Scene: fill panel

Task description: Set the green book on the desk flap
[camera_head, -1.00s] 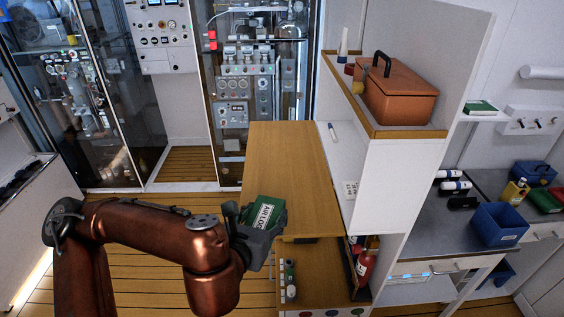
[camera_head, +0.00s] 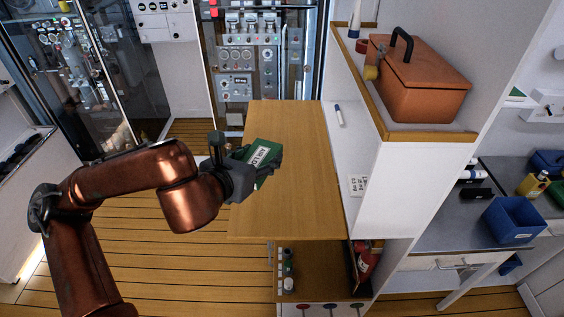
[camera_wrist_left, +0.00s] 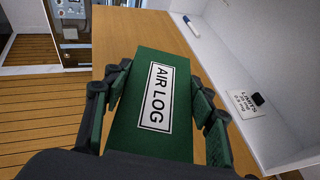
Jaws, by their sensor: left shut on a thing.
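The green book (camera_head: 264,158), with a white "AIR LOG" label, is held by my left gripper (camera_head: 250,170). In the left wrist view the book (camera_wrist_left: 153,142) lies between the two fingers of the left gripper (camera_wrist_left: 155,105), which is shut on it. The wooden desk flap (camera_head: 292,205) extends out from the white panel. The book is over the flap's left part in the head view; I cannot tell how high above it. The flap (camera_wrist_left: 150,32) shows behind the book in the wrist view. My right gripper is not in view.
A white upright panel (camera_head: 385,190) borders the flap on the right, with a marker (camera_head: 339,115) beside it. An orange box (camera_head: 425,88) sits on the shelf above. Bottles (camera_head: 288,275) stand on the lower shelf. The flap's surface looks clear.

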